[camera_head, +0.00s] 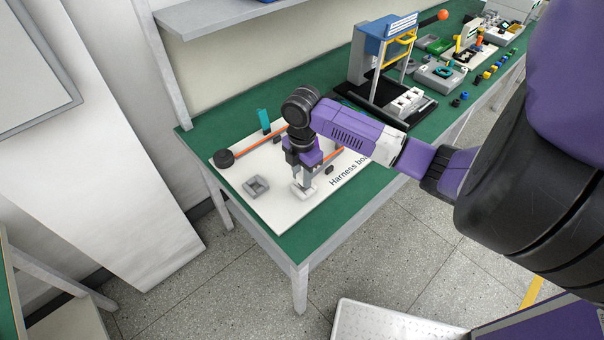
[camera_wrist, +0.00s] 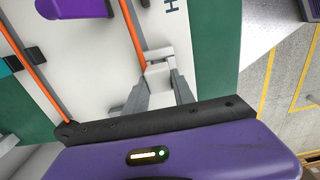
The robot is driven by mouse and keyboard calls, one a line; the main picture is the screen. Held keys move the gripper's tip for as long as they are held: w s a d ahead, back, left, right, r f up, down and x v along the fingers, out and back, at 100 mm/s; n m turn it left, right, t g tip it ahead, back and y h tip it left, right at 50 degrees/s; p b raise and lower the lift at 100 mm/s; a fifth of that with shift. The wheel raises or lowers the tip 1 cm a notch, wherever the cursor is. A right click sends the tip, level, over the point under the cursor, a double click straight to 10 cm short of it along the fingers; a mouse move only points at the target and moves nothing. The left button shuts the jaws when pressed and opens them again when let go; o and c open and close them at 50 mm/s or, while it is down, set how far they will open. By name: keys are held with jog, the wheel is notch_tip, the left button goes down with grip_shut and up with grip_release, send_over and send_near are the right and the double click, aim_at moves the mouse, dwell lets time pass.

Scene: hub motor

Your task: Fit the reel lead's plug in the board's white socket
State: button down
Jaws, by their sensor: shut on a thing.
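The white harness board (camera_head: 290,215) lies on the green table. The black reel (camera_head: 223,158) sits at its left end, and an orange lead (camera_head: 248,147) runs from it across the board. My gripper (camera_head: 304,186) points down at the board's front part. In the wrist view its fingers (camera_wrist: 159,84) are shut on a pale plug (camera_wrist: 158,71), with an orange lead (camera_wrist: 134,32) running up to it. The white socket (camera_head: 304,194) is low on the board right under the fingertips. The fingers hide the join, so I cannot tell whether the plug is seated.
A grey block with a square recess (camera_head: 256,187) sits left of my gripper on the board. A teal post (camera_head: 264,121) stands at the back. A blue-topped stand (camera_head: 388,45) and several small parts fill the table's right side. The board's front left is clear.

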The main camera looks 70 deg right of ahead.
jog(key=shift+f+b, duration=0.85)
jog(key=shift+f, duration=0.55)
dwell(1.4)
jog(key=c, duration=1)
grip_release()
jog(key=shift+o, duration=0.2)
jog(key=shift+r, duration=0.1)
notch_tip(320, 180, up, 8)
jog(key=shift+f+b, duration=0.15)
jog(key=shift+b, duration=0.35)
